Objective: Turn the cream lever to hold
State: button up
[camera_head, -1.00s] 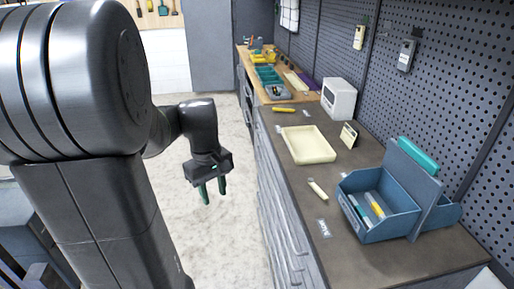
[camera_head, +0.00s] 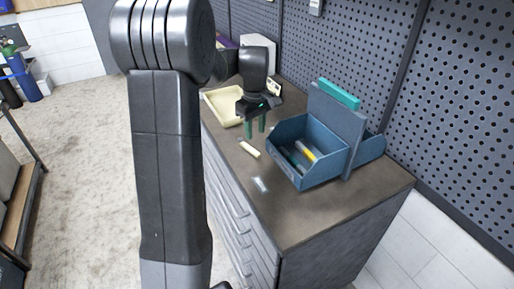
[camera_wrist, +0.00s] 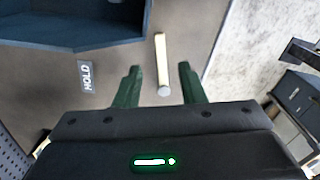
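The cream lever (camera_head: 249,149) lies on the brown counter top, left of the blue bin, in the head view. In the wrist view the cream lever (camera_wrist: 161,62) runs away from a round grey end and shows between my fingers. A label reading HOLD (camera_wrist: 87,77) is on the counter to its left in the wrist view; in the head view the small label (camera_head: 261,184) is nearer the front. My gripper (camera_head: 256,126) is above the counter near the lever, fingers pointing down. Its green fingers (camera_wrist: 158,88) are apart with nothing between them touching.
The blue bin (camera_head: 288,133) with several pens stands right of the lever, close to my gripper. A cream tray (camera_head: 222,109) lies behind. A pegboard wall (camera_head: 460,100) bounds the right side. The front of the counter (camera_head: 310,225) is clear.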

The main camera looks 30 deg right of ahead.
aim_at(255, 152)
notch_tip(255, 152, down, 8)
jog(key=shift+r, duration=0.1)
jog(key=shift+c, duration=0.5)
grip_shut()
